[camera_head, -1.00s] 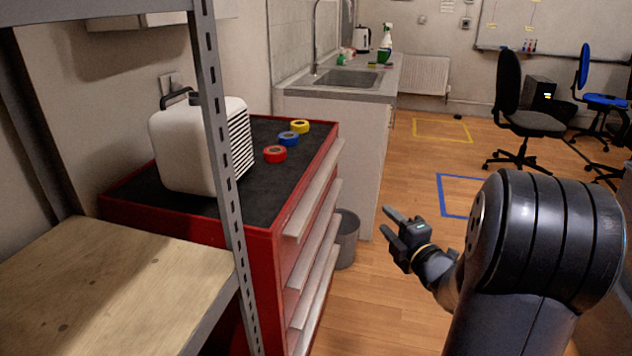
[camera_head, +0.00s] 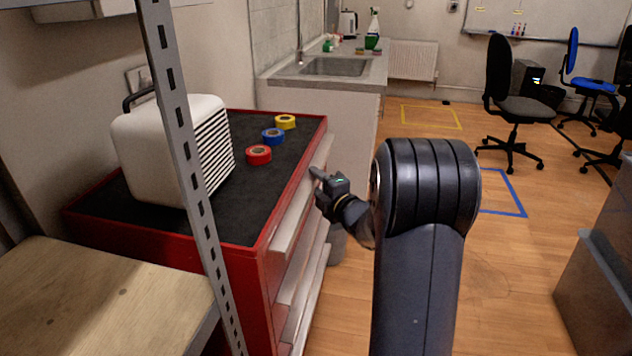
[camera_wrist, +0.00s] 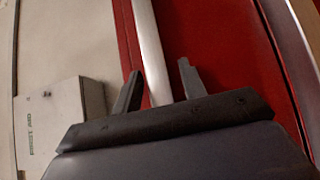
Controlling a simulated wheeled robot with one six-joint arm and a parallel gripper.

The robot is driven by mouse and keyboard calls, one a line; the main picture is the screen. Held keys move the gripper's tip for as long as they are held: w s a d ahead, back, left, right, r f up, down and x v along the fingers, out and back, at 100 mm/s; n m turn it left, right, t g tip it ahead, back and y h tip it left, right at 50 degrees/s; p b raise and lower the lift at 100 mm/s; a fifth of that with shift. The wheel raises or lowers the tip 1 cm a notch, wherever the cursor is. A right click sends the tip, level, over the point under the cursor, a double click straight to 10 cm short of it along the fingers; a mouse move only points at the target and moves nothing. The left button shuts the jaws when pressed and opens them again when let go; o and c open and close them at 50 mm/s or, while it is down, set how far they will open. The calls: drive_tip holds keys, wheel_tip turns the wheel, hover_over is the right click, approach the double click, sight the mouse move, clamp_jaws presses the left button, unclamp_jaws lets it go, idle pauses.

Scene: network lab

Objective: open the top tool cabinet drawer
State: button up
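The red tool cabinet (camera_head: 245,285) stands left of centre in the head view, with long pale drawer handles down its right-facing front. The top drawer's handle (camera_head: 287,228) runs just below the black top, and that drawer looks closed. My gripper (camera_head: 316,181) is beside this handle, towards its far half. In the wrist view, a pale handle bar (camera_wrist: 148,45) against a red drawer front (camera_wrist: 215,45) lies between the two spread fingers of my gripper (camera_wrist: 159,67). The gripper is open. I cannot tell whether the fingers touch the bar.
A white ribbed box (camera_head: 165,150) and red (camera_head: 259,155), blue (camera_head: 273,136) and yellow (camera_head: 286,121) tape rolls sit on the cabinet. A metal shelf post (camera_head: 185,140) stands in front. A bin (camera_head: 337,245) is beside the cabinet.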

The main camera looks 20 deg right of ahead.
drive_tip(key=shift+w+a, duration=0.1)
drive_tip(key=shift+w, duration=0.15)
drive_tip(key=shift+c, duration=0.6)
drive_tip(key=shift+f, duration=0.1)
clamp_jaws()
